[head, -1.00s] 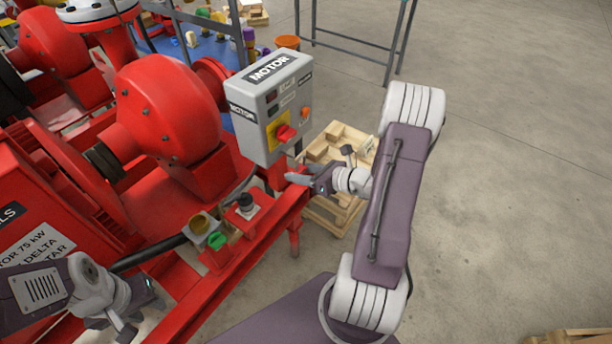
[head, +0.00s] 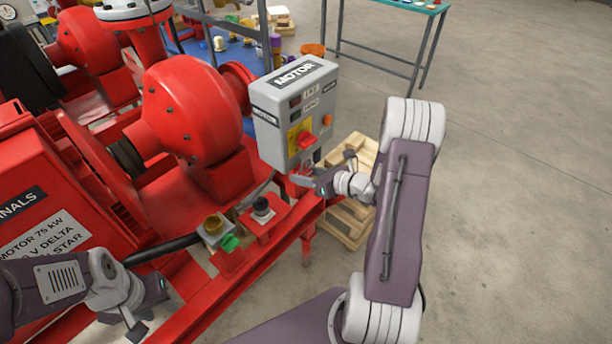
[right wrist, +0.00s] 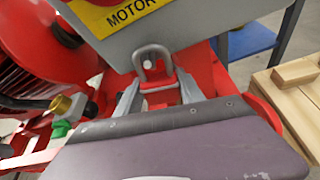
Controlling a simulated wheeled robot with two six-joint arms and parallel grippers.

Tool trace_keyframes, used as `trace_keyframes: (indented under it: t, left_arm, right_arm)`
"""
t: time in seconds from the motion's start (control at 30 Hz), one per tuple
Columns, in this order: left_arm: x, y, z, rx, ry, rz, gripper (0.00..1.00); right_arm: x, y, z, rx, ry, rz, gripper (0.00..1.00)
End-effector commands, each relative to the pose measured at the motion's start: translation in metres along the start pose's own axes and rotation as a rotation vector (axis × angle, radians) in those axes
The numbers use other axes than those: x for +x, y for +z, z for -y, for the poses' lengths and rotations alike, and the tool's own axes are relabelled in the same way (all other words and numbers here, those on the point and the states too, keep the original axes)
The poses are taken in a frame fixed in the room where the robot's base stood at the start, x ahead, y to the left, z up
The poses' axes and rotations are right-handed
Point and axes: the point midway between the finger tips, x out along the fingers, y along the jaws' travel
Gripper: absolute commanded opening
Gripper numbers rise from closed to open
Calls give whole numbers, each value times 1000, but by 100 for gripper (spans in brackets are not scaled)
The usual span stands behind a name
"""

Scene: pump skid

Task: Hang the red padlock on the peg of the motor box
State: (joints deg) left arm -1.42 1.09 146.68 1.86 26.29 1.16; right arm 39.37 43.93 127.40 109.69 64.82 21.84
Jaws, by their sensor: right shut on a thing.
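The grey motor box (head: 284,118) stands at the end of the red skid, with a red and yellow switch on its front. My right gripper (head: 298,180) is just below the box's lower edge. In the right wrist view, the gripper (right wrist: 158,92) is shut on the red padlock (right wrist: 158,99), its fingers on both sides of the body. The grey shackle (right wrist: 138,62) points up to the box. The pale round peg end (right wrist: 155,58) appears inside the shackle loop; how deep it passes through is unclear. My left gripper (head: 148,308) is at lower left, its jaws unclear.
A wooden pallet (head: 350,205) lies below the box. Red pump housings fill the left. Open floor lies to the right.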

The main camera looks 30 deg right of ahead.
Motion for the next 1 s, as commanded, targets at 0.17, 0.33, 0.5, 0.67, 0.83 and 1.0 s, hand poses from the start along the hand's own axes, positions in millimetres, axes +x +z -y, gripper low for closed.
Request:
trace_keyframes:
  t: [0.17,0.33,0.5,0.67,0.83,1.0]
  left_arm:
    - [0,0,0,0,0,0,36]
    - [0,0,0,0,0,0,36]
    - [0,0,0,0,0,0,36]
    - [0,0,0,0,0,0,36]
    - [0,0,0,0,0,0,36]
    - [-1,0,0,0,0,0,36]
  right_arm:
    - [0,1,0,-1,0,1,0]
    - [0,1,0,-1,0,1,0]
    - [0,1,0,-1,0,1,56]
    - [0,1,0,-1,0,1,71]
    - [0,0,0,0,0,0,71]
    - [-1,1,0,0,0,0,71]
